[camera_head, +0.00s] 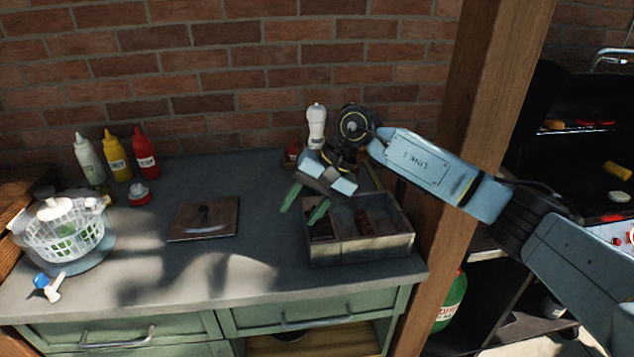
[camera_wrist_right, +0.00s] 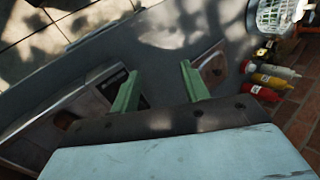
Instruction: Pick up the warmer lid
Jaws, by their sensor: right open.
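The warmer lid (camera_head: 190,228) is a flat, brownish metal square with a small dark handle on top. It lies flat on the grey counter, left of the open warmer box (camera_head: 385,248). My right gripper (camera_head: 305,203) is open and empty, with its green fingers pointing down near the left edge of the box, to the right of the lid and apart from it. In the right wrist view the two fingers (camera_wrist_right: 160,70) are spread wide, and the lid (camera_wrist_right: 208,66) shows partly beyond the right finger. My left gripper is in neither view.
Sauce bottles (camera_head: 118,158) stand at the back left, with a red-and-white small bottle (camera_head: 139,194) in front. A salad spinner (camera_head: 65,238) is at the left. A wooden post (camera_head: 480,130) rises right of the counter. Counter around the lid is clear.

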